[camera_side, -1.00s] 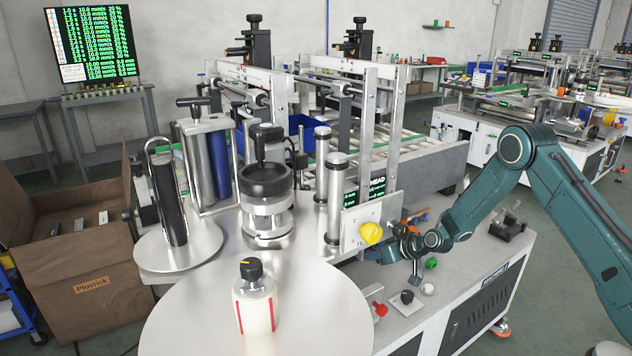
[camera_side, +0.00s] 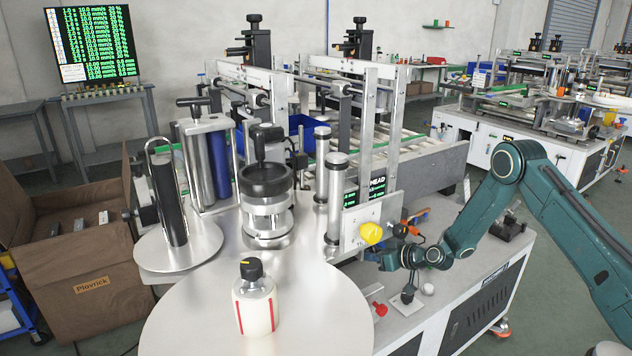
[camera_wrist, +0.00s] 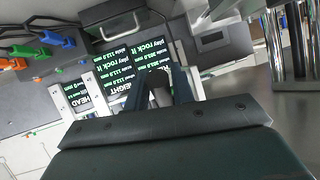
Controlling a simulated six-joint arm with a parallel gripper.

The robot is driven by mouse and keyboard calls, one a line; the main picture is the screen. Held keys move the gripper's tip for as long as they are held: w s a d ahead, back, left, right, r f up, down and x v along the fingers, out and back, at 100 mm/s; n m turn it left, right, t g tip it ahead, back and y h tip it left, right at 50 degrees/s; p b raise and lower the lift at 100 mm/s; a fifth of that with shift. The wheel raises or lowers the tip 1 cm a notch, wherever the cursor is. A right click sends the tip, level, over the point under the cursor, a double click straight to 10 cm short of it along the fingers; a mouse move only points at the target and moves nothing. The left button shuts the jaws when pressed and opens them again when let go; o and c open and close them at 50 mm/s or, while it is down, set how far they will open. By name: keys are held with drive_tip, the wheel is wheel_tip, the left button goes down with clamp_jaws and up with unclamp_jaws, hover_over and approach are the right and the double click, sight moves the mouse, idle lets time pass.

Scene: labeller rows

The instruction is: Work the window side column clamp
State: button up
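My gripper (camera_side: 388,262) is at the right of the labeller, just below and right of a yellow knob (camera_side: 371,233) on a pale upright plate (camera_side: 352,222). In the wrist view, its dark fingers (camera_wrist: 166,88) point at black screens with green text (camera_wrist: 122,62). A dark form shows between the fingers; I cannot tell whether it is held or behind them. Two bright upright columns (camera_side: 378,130) rise above the plate. Which part is the window side column clamp is not clear; no clamp is plainly in my grip.
A red knob (camera_side: 379,309) and a small black knob (camera_side: 407,297) stand on the bench below my gripper. A round metal table (camera_side: 190,325) carries a white bottle (camera_side: 254,305) with a black cap. Orange, blue and green fittings (camera_wrist: 48,43) show at the wrist view's left.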

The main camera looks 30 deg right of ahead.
drive_tip(key=shift+d+f+t, duration=0.1)
drive_tip(key=shift+d+t, duration=0.05)
drive_tip(key=shift+t, duration=0.35)
drive_tip(key=s+d+r+g, duration=0.1)
drive_tip(key=s+d+r, duration=0.1)
drive_tip(key=s, duration=0.5)
drive_tip(key=s+d+r+g, duration=0.1)
drive_tip(key=s+r+g, duration=0.1)
drive_tip(key=s, duration=0.5)
drive_tip(key=shift+s+d, duration=0.35)
drive_tip(key=shift+o, duration=0.3)
drive_tip(key=w+t, duration=0.1)
drive_tip(key=w+a+r+t, duration=0.1)
drive_tip(key=w+r+t, duration=0.1)
drive_tip(key=shift+w+a+r+m, duration=0.2)
drive_tip(key=shift+w+a+m, duration=0.1)
drive_tip(key=shift+a+m, duration=0.1)
